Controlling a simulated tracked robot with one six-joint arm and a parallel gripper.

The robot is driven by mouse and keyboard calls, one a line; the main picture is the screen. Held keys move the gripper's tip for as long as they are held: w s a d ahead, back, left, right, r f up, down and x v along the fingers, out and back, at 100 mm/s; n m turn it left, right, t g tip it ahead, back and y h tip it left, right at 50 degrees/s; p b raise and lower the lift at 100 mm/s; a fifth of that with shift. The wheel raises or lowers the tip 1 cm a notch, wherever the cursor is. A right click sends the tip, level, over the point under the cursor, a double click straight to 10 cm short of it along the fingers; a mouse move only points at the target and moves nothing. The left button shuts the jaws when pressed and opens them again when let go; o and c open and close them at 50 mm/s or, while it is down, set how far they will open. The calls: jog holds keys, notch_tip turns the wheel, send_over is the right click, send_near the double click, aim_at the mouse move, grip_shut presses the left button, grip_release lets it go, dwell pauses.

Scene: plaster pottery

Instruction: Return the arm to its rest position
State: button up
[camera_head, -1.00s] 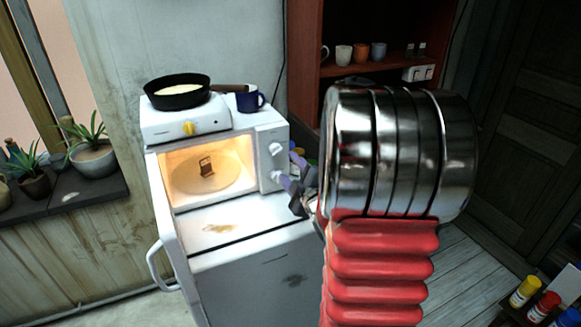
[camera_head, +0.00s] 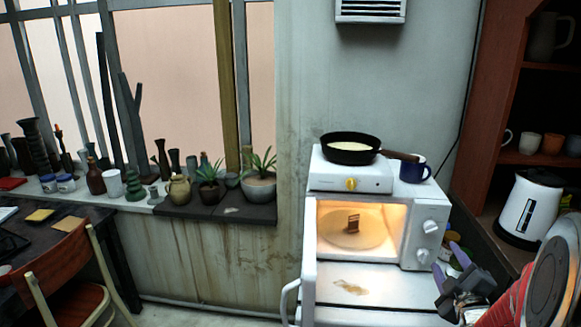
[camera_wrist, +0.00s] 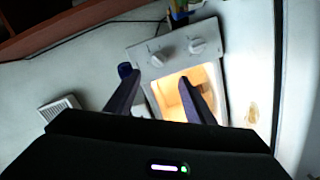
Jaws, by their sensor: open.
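My gripper (camera_head: 464,266) is at the lower right of the head view, in front of the right side of the white microwave (camera_head: 421,232). Its two purple-grey fingers are apart with nothing between them. Part of my red and silver arm shows at the right edge. In the wrist view my gripper (camera_wrist: 158,94) is also open and empty, with the lit microwave cavity beyond the fingers.
A black pan (camera_head: 347,151) with pale contents sits on a white hot plate (camera_head: 328,178) above the microwave, beside a blue mug (camera_head: 415,170). A kettle (camera_head: 527,209) stands on the shelf at right. Potted plants (camera_head: 259,187) and vases line the left sill. A chair (camera_head: 68,265) stands at left.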

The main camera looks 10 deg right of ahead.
notch_tip(320, 180, down, 7)
jog(key=s+d+m+g, duration=0.2)
jog(key=s+m+g, duration=0.1)
jog(key=g, duration=0.1)
jog(key=s+a+f+m+g, duration=0.4)
jog(key=s+m+g, duration=0.2)
jog(key=s, duration=0.2)
jog(key=s+a+r+y, duration=0.1)
jog(key=s+a+r, duration=0.2)
jog(key=a, duration=0.7)
jog(key=s+a+r+y, duration=0.2)
jog(key=a+r, duration=0.4)
jog(key=a, duration=0.3)
jog(key=s+a+r+y, duration=0.2)
jog(key=s+a+r, duration=0.2)
jog(key=a, duration=0.6)
jog(key=shift+s+a+r, duration=0.15)
jog(key=shift+a+r, duration=0.15)
jog(key=shift+r, duration=0.3)
jog(key=shift+c, duration=0.7)
